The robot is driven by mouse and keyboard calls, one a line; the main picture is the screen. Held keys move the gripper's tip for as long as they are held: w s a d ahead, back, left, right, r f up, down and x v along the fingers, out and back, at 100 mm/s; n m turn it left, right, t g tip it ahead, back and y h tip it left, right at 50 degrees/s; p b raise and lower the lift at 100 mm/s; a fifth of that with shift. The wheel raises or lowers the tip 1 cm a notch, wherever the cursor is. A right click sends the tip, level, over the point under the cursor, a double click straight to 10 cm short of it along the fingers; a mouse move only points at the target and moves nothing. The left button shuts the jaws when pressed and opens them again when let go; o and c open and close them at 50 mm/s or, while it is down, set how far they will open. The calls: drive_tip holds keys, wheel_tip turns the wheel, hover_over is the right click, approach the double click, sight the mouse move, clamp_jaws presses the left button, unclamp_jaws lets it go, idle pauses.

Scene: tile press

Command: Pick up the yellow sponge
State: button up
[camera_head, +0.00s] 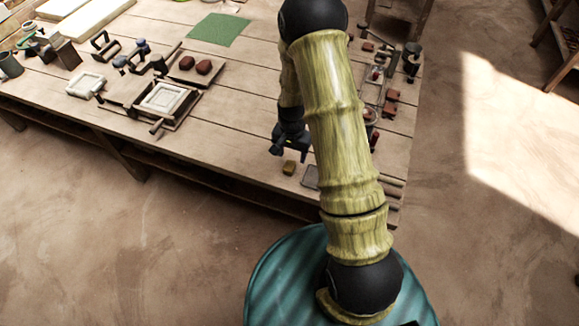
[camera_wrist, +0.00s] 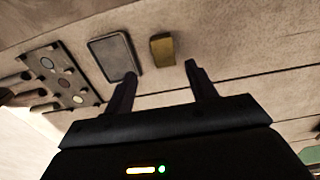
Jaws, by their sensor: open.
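The yellow sponge (camera_head: 289,168) is a small dull-yellow block lying on the wooden table near its front edge. It also shows in the wrist view (camera_wrist: 162,49), a little beyond the fingertips and between their lines. My gripper (camera_head: 290,151) is above the table just behind the sponge in the head view. In the wrist view my gripper (camera_wrist: 161,72) is open, with nothing between its two fingers. The fingers and the sponge look apart. My arm hides part of the table to the right of the sponge in the head view.
A grey flat plate (camera_wrist: 114,55) lies close beside the sponge. A dark palette with round wells (camera_wrist: 64,80) lies beyond it. A tile press frame (camera_head: 163,98) and a green mat (camera_head: 219,29) are farther left and back. Bare planks surround the sponge's left side.

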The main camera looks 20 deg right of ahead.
sight(290, 165)
drive_tip(key=shift+f, duration=0.55)
drive_tip(key=shift+f, duration=0.1)
drive_tip(key=shift+a+f+p, duration=0.2)
drive_tip(key=shift+f+p, duration=0.1)
drive_tip(key=shift+f, duration=0.95)
drive_tip(key=shift+a+f+p, duration=0.2)
drive_tip(key=shift+f+p, duration=0.1)
drive_tip(key=shift+f, duration=0.95)
drive_tip(key=c, duration=1)
drive_tip(key=shift+c, duration=0.2)
drive_tip(key=shift+r, duration=0.1)
